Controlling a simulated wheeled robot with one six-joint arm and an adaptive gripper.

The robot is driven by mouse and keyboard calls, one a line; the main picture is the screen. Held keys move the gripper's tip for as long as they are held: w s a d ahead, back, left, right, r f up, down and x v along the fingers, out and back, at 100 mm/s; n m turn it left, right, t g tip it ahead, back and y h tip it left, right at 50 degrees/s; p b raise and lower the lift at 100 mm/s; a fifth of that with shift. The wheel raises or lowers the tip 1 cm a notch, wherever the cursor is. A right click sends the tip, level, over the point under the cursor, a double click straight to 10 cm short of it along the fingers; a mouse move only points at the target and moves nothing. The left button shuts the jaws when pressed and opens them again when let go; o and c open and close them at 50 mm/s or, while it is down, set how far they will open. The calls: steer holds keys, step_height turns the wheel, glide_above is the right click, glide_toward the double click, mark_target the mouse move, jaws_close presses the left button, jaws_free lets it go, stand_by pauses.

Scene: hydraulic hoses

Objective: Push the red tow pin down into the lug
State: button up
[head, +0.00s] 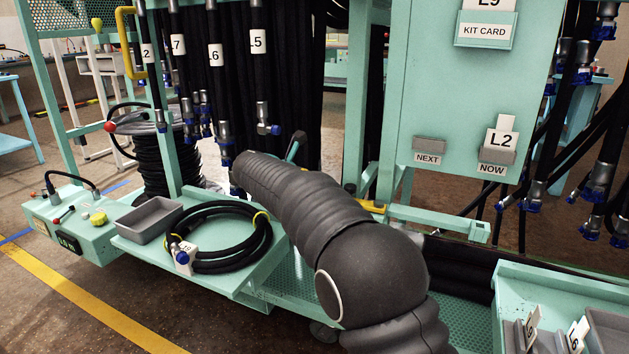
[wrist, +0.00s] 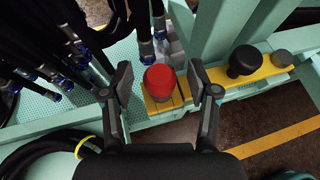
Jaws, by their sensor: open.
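The red tow pin (wrist: 159,81) shows in the wrist view as a rounded red head standing on a yellow plate (wrist: 218,76). How deep it sits in the lug cannot be seen. My gripper (wrist: 158,86) is open, with one finger on each side of the red head and a gap on both sides. In the head view my dark arm reaches away over the lower shelf, and the pin is hidden. A bit of yellow bar (head: 371,206) shows just beyond my arm there.
A black knob (wrist: 244,61) and a grey cap (wrist: 282,58) stand on the yellow plate to the right. Hanging hoses (wrist: 75,45) with blue ends are close on the left. A green post (wrist: 209,30) rises behind the pin. A coiled hose (head: 222,238) lies on the shelf.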

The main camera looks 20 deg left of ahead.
steer(key=v, duration=1.2)
stand_by(0.4)
